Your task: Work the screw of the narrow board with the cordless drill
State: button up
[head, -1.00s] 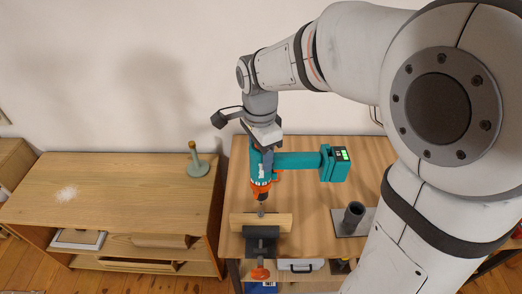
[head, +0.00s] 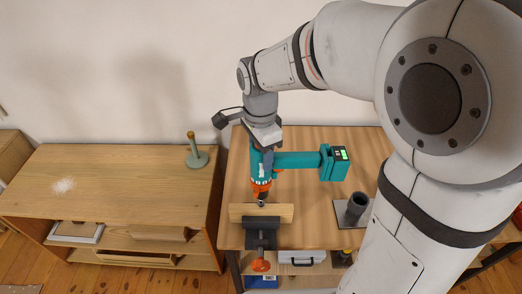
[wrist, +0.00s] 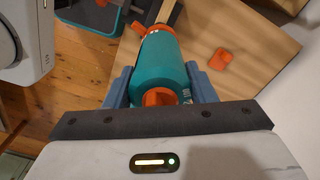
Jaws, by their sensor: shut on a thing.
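The cordless drill (head: 298,160) is teal with an orange collar. It points down, its handle and battery reaching to the right. My gripper (wrist: 162,90) is shut on the drill's body, seen from behind in the wrist view, with a blue-grey finger on each side. The narrow board (head: 280,211) is pale wood, held in a dark clamp (head: 262,236) at the front edge of the workbench. The drill's tip is at the board's top edge, just above the clamp. The screw is too small to make out, and I cannot tell whether the bit touches it.
A grey holder with an upright tube (head: 355,207) stands on the workbench (head: 325,225), right of the board. A low wooden cabinet (head: 110,180) at left carries a green stand with a peg (head: 195,155). A grey case (head: 301,257) lies below the bench top.

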jog(key=shift+f+b, duration=0.85)
jog(key=shift+f, duration=0.1)
dwell(3.0)
jog(key=shift+r, duration=0.15)
jog(key=shift+r+p, duration=2.6)
jog(key=shift+r, duration=0.85)
jog(key=shift+f+b, duration=0.1)
jog(key=shift+b, duration=0.45)
jog(key=shift+r, duration=0.25)
jog(key=shift+f+b, duration=0.15)
jog(key=shift+b, duration=0.15)
